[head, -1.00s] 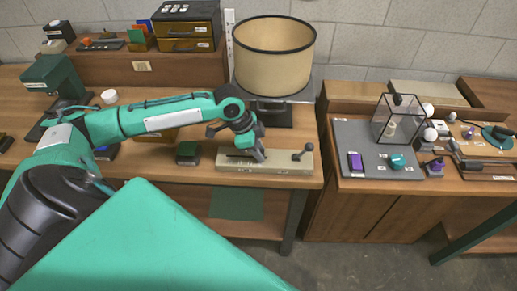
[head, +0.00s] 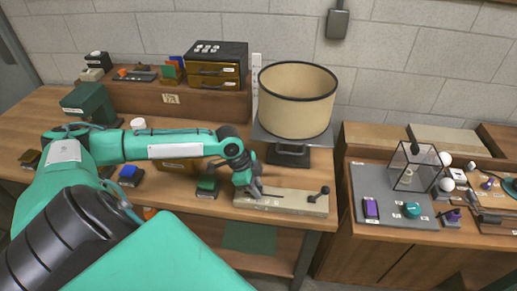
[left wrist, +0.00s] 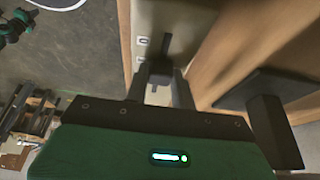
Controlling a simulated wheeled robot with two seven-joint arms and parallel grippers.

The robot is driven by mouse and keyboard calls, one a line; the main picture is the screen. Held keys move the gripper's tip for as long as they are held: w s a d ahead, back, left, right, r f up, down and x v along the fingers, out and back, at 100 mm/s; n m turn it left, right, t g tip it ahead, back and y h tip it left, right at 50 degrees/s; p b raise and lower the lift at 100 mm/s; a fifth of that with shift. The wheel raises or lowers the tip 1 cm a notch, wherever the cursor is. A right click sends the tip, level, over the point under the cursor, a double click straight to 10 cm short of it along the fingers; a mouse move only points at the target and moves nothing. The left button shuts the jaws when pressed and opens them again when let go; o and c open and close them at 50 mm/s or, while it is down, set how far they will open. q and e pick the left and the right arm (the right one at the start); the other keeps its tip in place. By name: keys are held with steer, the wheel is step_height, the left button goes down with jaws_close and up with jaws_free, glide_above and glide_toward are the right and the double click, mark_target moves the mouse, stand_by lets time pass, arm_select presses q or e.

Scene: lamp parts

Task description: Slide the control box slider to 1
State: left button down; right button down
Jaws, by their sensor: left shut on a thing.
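The control box (head: 292,203) is a long beige block along the front edge of the wooden table, below the lampshade. A dark slot runs along its left part. My left gripper (head: 257,191) is at the left end of this slot. In the left wrist view its two fingers (left wrist: 160,88) are shut on the black slider knob (left wrist: 159,68). Small white labels lie beside the slot, but I cannot read their numbers. The slot's free stretch shows to the right of the gripper in the head view. A black ball-ended lever (head: 322,193) stands at the box's right end. My right gripper is not in view.
A small green-and-black block (head: 207,187) stands just left of the box. The large beige lampshade (head: 297,100) on its dark stand is behind it. A grey mat (head: 385,205) with a glass lantern (head: 417,165) and small parts lies to the right, across a gap.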

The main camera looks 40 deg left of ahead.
arm_select(q)
steer(key=c, duration=1.2)
jaws_free()
steer(key=shift+o, duration=0.2)
steer(key=b+v, duration=0.1)
steer(key=v, duration=1.3)
steer(key=shift+s+f, duration=0.1)
steer(key=shift+f, duration=0.1)
